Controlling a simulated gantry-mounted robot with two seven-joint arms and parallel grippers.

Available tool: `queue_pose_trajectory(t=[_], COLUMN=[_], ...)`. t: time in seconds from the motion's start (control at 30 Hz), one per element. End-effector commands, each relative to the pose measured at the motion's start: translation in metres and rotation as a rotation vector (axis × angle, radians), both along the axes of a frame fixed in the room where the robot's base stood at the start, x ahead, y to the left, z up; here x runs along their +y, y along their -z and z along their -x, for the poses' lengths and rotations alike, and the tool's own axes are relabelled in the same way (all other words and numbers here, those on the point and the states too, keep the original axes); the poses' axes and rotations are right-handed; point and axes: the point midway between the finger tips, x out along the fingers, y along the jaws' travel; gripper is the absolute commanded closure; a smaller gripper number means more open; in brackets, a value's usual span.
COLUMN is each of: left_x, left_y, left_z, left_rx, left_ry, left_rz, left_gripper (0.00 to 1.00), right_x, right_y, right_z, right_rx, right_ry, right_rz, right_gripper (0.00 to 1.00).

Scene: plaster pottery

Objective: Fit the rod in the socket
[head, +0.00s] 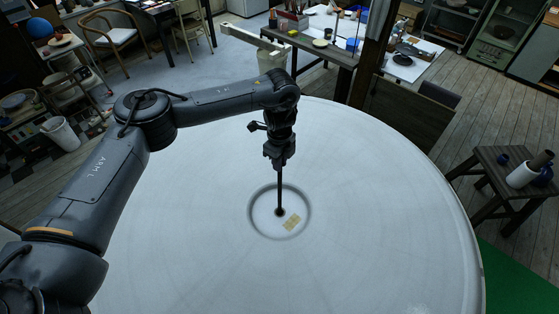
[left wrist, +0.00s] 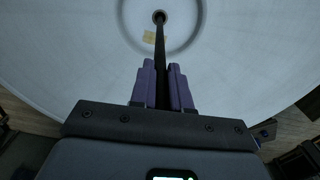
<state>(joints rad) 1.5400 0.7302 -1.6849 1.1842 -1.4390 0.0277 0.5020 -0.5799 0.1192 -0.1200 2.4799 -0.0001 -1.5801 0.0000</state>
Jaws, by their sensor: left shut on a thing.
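My left gripper (head: 280,162) is above the middle of the round white table and points down. It is shut on a thin dark rod (head: 280,190), which hangs upright below it. In the left wrist view the purple fingers of the left gripper (left wrist: 162,75) close on the rod (left wrist: 161,42) from both sides. The rod's lower end meets a small dark round socket (head: 280,212) inside a shallow ring on the table. The socket also shows in the left wrist view (left wrist: 158,17). I cannot tell how deep the rod's tip sits in it. My right gripper is not in view.
A yellowish patch (head: 292,222) lies beside the socket inside the ring. The rest of the white round table (head: 390,220) is clear. A dark stool (head: 510,180) with a white vessel stands off to the right.

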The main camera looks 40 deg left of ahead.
Motion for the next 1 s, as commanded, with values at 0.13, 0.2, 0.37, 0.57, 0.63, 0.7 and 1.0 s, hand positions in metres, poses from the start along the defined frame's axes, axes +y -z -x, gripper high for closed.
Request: queue_pose_trajectory(t=[0.13, 0.2, 0.37, 0.57, 0.63, 0.7, 1.0], left_x=[0.000, 0.000, 0.000, -0.001, -0.001, -0.001, 0.000], left_y=[0.003, 0.005, 0.008, 0.012, 0.014, 0.016, 0.023], left_z=[-0.001, -0.001, -0.001, -0.001, -0.001, -0.001, -0.001], left_rx=[-0.002, -0.002, -0.002, -0.003, -0.003, -0.003, -0.002], left_ry=[0.000, 0.000, 0.000, 0.000, 0.000, 0.000, -0.001], left_rz=[0.001, 0.002, 0.002, 0.002, 0.002, 0.002, 0.002], left_gripper=[1.00, 1.00, 1.00, 1.00, 1.00, 1.00, 1.00], right_x=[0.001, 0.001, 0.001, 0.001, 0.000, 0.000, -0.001], right_y=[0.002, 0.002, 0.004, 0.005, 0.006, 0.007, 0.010], right_z=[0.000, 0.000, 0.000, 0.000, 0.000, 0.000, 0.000], right_rx=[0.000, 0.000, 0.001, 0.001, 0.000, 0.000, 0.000], right_ry=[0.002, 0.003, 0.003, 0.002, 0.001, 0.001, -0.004], right_rz=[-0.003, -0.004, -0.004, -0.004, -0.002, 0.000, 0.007], right_gripper=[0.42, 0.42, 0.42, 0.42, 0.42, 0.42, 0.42])
